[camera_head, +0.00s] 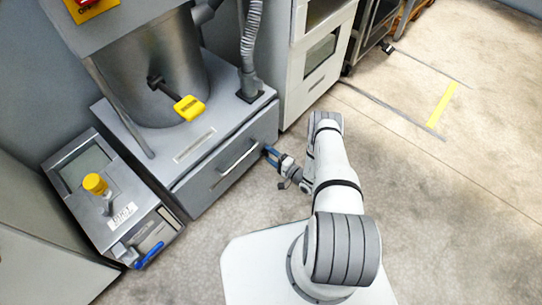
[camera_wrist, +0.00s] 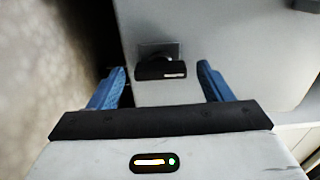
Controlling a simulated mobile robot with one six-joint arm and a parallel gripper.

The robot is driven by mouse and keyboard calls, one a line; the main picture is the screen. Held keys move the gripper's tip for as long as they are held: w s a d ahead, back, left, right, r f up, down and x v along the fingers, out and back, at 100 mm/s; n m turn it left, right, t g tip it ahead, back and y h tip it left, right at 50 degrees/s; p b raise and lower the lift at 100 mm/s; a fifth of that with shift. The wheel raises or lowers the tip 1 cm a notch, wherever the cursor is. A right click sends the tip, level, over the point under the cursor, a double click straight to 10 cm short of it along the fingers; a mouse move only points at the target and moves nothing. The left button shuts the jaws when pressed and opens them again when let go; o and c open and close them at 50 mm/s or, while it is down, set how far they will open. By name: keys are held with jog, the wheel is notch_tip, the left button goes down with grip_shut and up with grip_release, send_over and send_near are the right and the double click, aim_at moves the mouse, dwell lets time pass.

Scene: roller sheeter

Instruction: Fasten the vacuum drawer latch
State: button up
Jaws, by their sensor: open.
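The grey drawer (camera_head: 228,165) under the metal cylinder is in the head view, with a long bar handle (camera_head: 236,163) on its front. It looks closed or nearly so. My gripper (camera_head: 270,152), with blue fingers, is at the right end of the drawer front. In the wrist view a small black latch (camera_wrist: 161,70) on a metal plate sits on a grey panel (camera_wrist: 225,35). My gripper (camera_wrist: 162,84) is open there, one blue finger on each side of the latch with gaps. The latch is hidden in the head view, and whether it is fastened I cannot tell.
A yellow-handled lever (camera_head: 188,107) sticks out of the cylinder above the drawer. A smaller machine with a yellow knob (camera_head: 96,184) and a blue lever (camera_head: 149,254) stands at left. A white cabinet (camera_head: 318,62) stands beyond the drawer. The floor at right is clear.

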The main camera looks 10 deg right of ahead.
jog(key=shift+s+d, duration=0.1)
jog(key=p+v, duration=0.2)
jog(key=v, duration=0.5)
jog(key=shift+s, duration=0.25)
jog(key=shift+d, duration=0.15)
dwell(0.4)
